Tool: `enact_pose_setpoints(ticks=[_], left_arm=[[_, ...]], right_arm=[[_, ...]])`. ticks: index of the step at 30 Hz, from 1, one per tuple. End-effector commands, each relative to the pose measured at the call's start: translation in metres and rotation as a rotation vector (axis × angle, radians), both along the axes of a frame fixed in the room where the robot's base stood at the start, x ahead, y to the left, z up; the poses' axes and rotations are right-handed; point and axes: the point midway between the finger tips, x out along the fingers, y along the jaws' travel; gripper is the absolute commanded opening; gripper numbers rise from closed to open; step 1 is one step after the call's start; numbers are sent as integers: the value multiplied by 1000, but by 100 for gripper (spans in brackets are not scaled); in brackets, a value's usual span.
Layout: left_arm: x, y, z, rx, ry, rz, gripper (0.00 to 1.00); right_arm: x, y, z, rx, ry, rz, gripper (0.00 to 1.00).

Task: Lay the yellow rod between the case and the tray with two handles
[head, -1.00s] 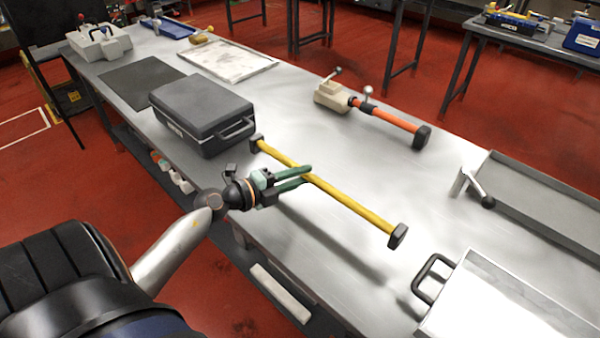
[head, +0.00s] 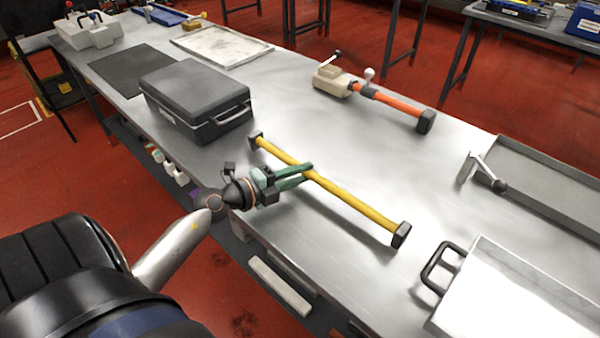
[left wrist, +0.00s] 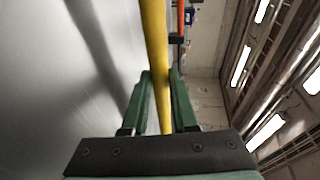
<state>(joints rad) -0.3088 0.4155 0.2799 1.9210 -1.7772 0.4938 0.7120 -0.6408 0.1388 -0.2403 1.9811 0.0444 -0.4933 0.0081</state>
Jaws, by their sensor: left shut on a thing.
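The yellow rod (head: 349,203) has black ends and lies across my left gripper (head: 308,172) in the head view. The green fingers are shut on the rod near its middle, and it also shows between them in the left wrist view (left wrist: 157,60). The rod is over the steel table, close to its surface; I cannot tell if it touches. The black case (head: 197,88) stands beyond the rod's far end. The tray with two handles (head: 520,300) is at the lower right, with one black handle showing. My right gripper is not in view.
A grey tray (head: 560,190) with a lever handle is at the right. A dark mat (head: 135,74) and a pale flat tray (head: 222,46) lie beyond the case.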

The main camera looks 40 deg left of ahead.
Motion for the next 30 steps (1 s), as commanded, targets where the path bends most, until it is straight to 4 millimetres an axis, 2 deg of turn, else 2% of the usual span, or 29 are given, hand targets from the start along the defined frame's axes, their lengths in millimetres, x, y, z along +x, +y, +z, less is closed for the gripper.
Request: enact_pose_setpoints(ticks=[20, 21, 30], left_arm=[[0, 0, -10, -1, -4, 0, 0], [1, 0, -10, -1, -4, 0, 29], [0, 0, -11, 0, -1, 0, 62]], right_arm=[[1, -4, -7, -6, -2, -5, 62], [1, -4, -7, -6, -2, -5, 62], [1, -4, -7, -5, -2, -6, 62]])
